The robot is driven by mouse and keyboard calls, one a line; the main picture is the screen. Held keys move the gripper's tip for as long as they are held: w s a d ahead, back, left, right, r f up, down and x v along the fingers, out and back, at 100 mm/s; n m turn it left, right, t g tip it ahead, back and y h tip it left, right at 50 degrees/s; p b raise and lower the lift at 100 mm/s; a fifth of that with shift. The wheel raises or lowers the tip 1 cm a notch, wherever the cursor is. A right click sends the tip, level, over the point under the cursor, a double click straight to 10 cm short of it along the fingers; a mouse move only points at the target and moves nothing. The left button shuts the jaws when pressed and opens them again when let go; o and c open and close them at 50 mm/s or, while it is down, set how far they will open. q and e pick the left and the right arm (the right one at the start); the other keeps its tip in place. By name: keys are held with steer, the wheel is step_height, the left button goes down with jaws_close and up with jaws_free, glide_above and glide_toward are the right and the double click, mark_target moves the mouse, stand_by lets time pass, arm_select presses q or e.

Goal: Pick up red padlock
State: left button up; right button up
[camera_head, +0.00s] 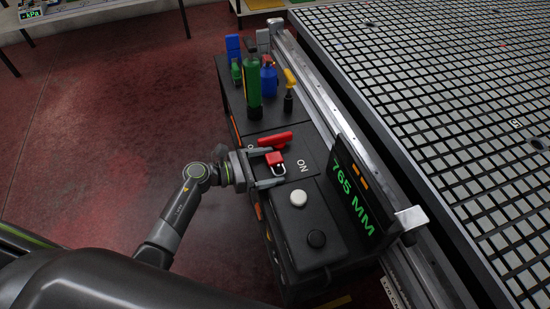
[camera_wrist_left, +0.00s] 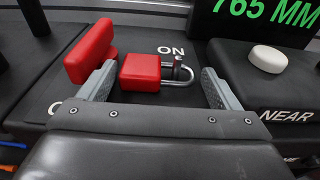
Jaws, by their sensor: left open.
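The red padlock (camera_head: 274,159) with a silver shackle lies on the black panel of the narrow side console, beside the white ON lettering. It also shows in the left wrist view (camera_wrist_left: 140,73), with its shackle pointing right. My left gripper (camera_head: 274,169) is open, and its two fingers reach out on either side of the padlock. In the left wrist view the left gripper's (camera_wrist_left: 158,86) fingers stand apart, with the padlock between them and closer to the left finger. I cannot tell whether either finger touches it. My right gripper is not in view.
A red switch handle (camera_head: 275,140) sits just behind the padlock, close to the left finger. A black box with a white button (camera_head: 298,198) and a black button (camera_head: 316,239) stands in front. A 765 MM display (camera_head: 354,197) rises at right. Bottles (camera_head: 252,80) stand behind.

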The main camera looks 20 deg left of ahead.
arm_select(q)
steer(key=c, duration=0.8)
